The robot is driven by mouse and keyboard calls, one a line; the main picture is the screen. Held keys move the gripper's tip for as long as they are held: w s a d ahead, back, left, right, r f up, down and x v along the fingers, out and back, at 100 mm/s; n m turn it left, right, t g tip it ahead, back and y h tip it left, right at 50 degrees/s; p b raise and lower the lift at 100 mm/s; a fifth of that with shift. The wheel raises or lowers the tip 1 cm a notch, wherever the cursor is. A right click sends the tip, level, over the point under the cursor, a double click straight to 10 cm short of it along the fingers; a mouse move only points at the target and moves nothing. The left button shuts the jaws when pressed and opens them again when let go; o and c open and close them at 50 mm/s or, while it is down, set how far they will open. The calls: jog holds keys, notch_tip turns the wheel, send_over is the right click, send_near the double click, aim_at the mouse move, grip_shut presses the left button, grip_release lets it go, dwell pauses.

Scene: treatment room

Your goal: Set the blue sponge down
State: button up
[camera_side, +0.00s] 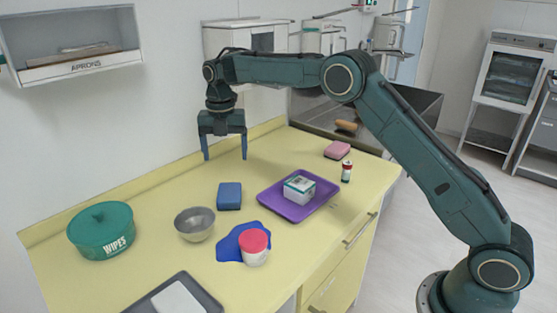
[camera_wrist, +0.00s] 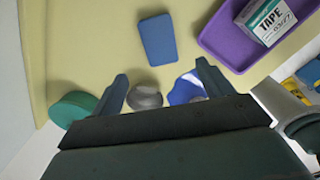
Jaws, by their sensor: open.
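The blue sponge (camera_side: 229,196) lies flat on the yellow counter, between the metal bowl and the purple tray. It also shows in the wrist view (camera_wrist: 158,40), beyond my fingertips. My gripper (camera_side: 224,158) is open and empty, fingers pointing down, above the back part of the counter. It is apart from the sponge, which lies nearer the side camera. In the wrist view my gripper's two fingers (camera_wrist: 162,80) are spread wide with nothing held between them.
A purple tray (camera_side: 270,207) holds a tape box (camera_side: 299,189). A metal bowl (camera_side: 194,224), green wipes tub (camera_side: 101,231), red-lidded jar (camera_side: 254,247) on a blue patch (camera_side: 228,248), pink sponge (camera_side: 337,149) and small bottle (camera_side: 346,171) stand around. Counter behind the blue sponge is clear.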

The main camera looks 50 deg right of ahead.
jog(key=s+d+r+m+t, duration=0.3)
jog(key=s+r+m, duration=1.15)
jog(key=s, duration=0.55)
jog(key=s+f+m+t, duration=0.1)
jog(key=s+f+m, duration=0.1)
jog(key=s+m, duration=0.4)
jog(key=s+f+m+t, duration=0.1)
jog(key=s+m, duration=0.5)
jog(key=s, duration=1)
jog(key=shift+s+d+f+t, duration=0.3)
jog(key=shift+d+f, duration=0.15)
jog(key=shift+f, duration=0.4)
